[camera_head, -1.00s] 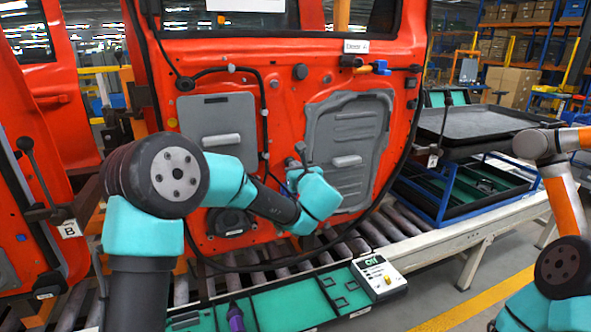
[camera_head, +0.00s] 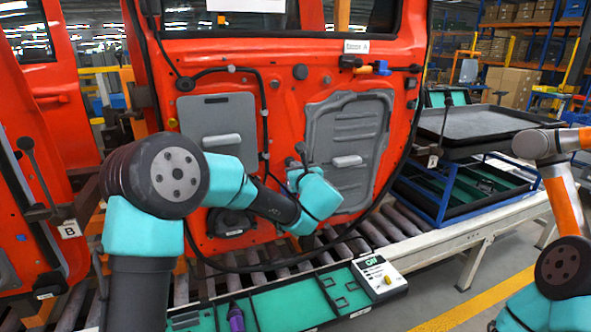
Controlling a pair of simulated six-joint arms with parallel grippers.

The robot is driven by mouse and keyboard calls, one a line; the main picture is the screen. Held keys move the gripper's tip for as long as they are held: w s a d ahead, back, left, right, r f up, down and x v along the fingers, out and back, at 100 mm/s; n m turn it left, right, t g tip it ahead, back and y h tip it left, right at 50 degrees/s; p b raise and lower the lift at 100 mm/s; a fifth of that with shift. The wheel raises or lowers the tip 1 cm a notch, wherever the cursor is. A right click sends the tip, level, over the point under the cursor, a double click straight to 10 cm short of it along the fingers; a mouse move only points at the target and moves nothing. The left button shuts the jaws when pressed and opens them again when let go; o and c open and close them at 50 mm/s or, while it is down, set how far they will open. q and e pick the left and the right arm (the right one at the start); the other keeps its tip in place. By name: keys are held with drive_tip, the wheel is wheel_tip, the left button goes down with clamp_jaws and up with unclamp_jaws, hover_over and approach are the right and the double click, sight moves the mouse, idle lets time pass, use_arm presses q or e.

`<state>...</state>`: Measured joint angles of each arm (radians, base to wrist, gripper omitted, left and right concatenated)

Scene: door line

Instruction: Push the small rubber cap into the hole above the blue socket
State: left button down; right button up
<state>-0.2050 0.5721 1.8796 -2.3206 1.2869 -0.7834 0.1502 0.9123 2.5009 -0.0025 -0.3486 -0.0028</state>
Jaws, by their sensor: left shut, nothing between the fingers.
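The red door panel (camera_head: 285,110) stands upright in front of me. A blue socket (camera_head: 381,68) with an orange part beside it sits at its upper right. I cannot make out a hole above it. A dark round plug (camera_head: 300,72) sits on the door left of the socket; I cannot tell whether it is the small rubber cap. My left gripper (camera_head: 299,150) is in front of the door, below and left of the socket, small and partly hidden by its own wrist. It is shut with nothing seen in it. My right gripper is out of view.
Black cables (camera_head: 262,115) and grey panels (camera_head: 348,145) cover parts of the door. A roller conveyor (camera_head: 385,225) runs below. A green tray (camera_head: 290,302) with a purple item (camera_head: 235,318) and a white box (camera_head: 380,277) lies in front. A black tray (camera_head: 478,128) stands at right.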

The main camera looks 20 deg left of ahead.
use_arm(q)
drive_tip(key=shift+w+a, duration=0.45)
drive_tip(key=shift+w, duration=0.15)
idle(0.9)
drive_tip(key=v, duration=0.7)
idle(0.7)
drive_tip(key=shift+s+d, duration=0.1)
drive_tip(key=v, duration=1.7)
drive_tip(key=shift+s, duration=0.2)
drive_tip(key=v, duration=1.7)
drive_tip(key=shift+s, duration=0.15)
drive_tip(key=shift+d+r, duration=0.1)
